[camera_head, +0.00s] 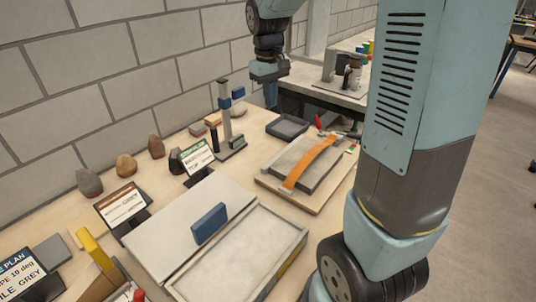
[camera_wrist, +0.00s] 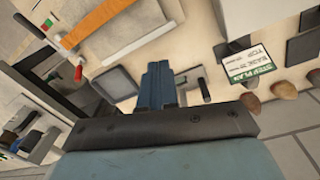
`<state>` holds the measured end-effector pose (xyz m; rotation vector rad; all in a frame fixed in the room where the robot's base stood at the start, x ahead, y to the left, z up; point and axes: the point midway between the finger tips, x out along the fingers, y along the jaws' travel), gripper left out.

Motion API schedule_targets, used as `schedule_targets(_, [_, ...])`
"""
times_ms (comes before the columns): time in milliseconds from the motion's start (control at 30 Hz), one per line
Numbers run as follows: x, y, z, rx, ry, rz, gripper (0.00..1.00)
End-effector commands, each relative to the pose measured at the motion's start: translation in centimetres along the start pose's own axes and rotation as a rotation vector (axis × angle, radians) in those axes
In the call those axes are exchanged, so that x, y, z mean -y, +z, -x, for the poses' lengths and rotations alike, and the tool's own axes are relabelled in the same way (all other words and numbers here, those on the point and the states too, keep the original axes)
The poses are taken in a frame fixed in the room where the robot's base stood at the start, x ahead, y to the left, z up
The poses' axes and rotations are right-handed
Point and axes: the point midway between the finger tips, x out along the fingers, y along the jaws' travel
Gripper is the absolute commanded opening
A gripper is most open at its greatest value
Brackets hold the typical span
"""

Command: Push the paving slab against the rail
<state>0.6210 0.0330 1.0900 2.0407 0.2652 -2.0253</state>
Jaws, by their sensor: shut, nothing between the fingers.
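My gripper (camera_head: 270,103) hangs with its blue fingers together and empty, high over the far end of the table. Its fingers also show in the wrist view (camera_wrist: 157,70), pointing down near a dark tray. A grey slab-like panel (camera_head: 288,157) with an orange strip (camera_head: 312,163) across it lies on a wooden board (camera_head: 313,205). A small grey flat tile (camera_head: 50,250) lies at the left. I cannot tell for sure which piece is the paving slab. A shallow framed bed (camera_head: 236,262) is at the front. I cannot single out the rail.
A pale panel (camera_head: 165,240) with a blue block (camera_head: 209,223) on it lies beside the bed. A post stand (camera_head: 226,115), a dark tray (camera_head: 287,127), several stones and sign cards stand behind. A yellow piece (camera_head: 92,246) is at the left front. A brick wall (camera_head: 90,60) closes the back.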

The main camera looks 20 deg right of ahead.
Motion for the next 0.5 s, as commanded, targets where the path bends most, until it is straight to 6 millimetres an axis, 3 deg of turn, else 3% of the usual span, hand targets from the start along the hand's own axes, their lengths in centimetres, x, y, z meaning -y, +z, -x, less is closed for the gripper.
schedule_targets(300, [0.1,-6.2,-7.5,0.149,-0.018,0.101,0.00])
schedule_targets(500, [0.4,-8.6,-11.3,0.213,-0.027,0.148,0.00])
